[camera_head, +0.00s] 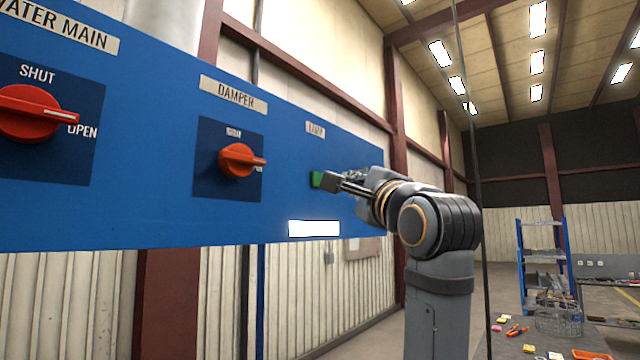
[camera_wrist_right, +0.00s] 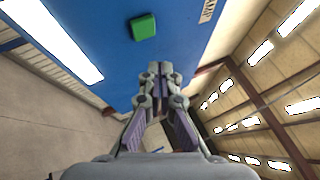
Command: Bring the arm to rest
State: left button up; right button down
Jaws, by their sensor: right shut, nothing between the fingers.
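My right arm (camera_head: 440,225) comes up from the lower right in the head view. My right gripper (camera_head: 328,181) is shut and empty, its tips in front of the blue panel (camera_head: 150,190) by a green button (camera_head: 317,179). In the wrist view the shut right gripper (camera_wrist_right: 160,68) points at the panel. There the green button (camera_wrist_right: 143,27) stands clear of the fingertips, beyond them toward the top of the picture. Whether the tips touch the panel I cannot tell. My left gripper is out of view.
A red damper knob (camera_head: 238,161) and a larger red water main knob (camera_head: 30,113) sit on the panel, left of the gripper. A lit white strip (camera_head: 314,228) is below the button. A blue shelf rack (camera_head: 541,265) and a cluttered table (camera_head: 510,345) stand at right.

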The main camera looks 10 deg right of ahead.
jog(key=shift+s+d, duration=0.35)
jog(key=shift+s, duration=0.15)
